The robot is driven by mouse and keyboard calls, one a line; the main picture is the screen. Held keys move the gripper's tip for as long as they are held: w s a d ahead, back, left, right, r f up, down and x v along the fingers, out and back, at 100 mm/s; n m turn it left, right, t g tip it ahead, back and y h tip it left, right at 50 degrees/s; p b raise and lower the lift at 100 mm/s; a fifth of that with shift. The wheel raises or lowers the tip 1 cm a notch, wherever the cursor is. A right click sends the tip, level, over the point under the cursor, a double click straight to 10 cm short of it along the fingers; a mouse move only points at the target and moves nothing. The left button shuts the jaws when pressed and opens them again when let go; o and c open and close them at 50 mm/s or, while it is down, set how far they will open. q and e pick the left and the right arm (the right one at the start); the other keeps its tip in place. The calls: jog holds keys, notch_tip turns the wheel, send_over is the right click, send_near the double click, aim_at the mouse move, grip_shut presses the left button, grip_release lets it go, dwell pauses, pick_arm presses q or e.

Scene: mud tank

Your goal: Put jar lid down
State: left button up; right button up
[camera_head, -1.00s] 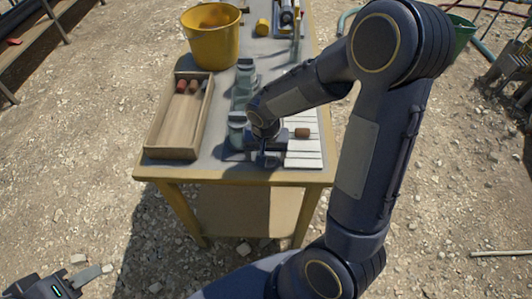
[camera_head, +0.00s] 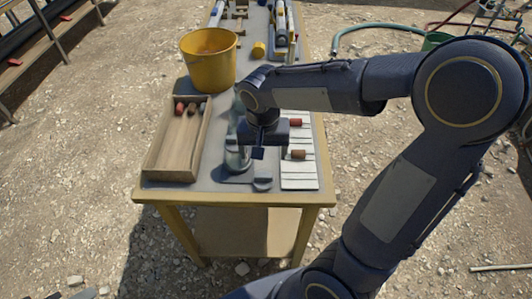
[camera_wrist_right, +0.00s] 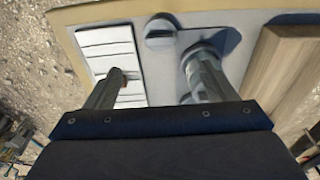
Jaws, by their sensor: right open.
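The grey jar lid (camera_head: 262,184) lies on the table near its front edge; in the right wrist view it is a round grey disc with a bar across it (camera_wrist_right: 160,36). My right gripper (camera_head: 259,153) is open and empty, above and behind the lid. Its two fingers (camera_wrist_right: 158,82) are spread wide in the wrist view, apart from the lid. A greenish glass jar (camera_head: 237,160) stands just left of the gripper, and in the wrist view it is partly hidden by a finger. Other jars behind are mostly covered by my arm. My left gripper is out of view.
A wooden tray (camera_head: 150,158) holding several red and brown plugs is at the table's left. A white slatted board (camera_head: 298,178) with a red plug (camera_head: 295,122) and a brown plug (camera_head: 298,154) is at the right. A yellow bucket (camera_head: 209,65) stands farther back.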

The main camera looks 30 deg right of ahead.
jog(key=s+a+r+n+t+y, duration=0.1)
jog(key=s+r+n+t+y, duration=0.1)
jog(key=s, duration=0.5)
jog(key=s+a+r+n+t+y, duration=0.2)
jog(key=s, duration=0.6)
jog(key=shift+s+a+n, duration=0.15)
jog(key=shift+s+n, duration=0.1)
jog(key=shift+n, duration=0.05)
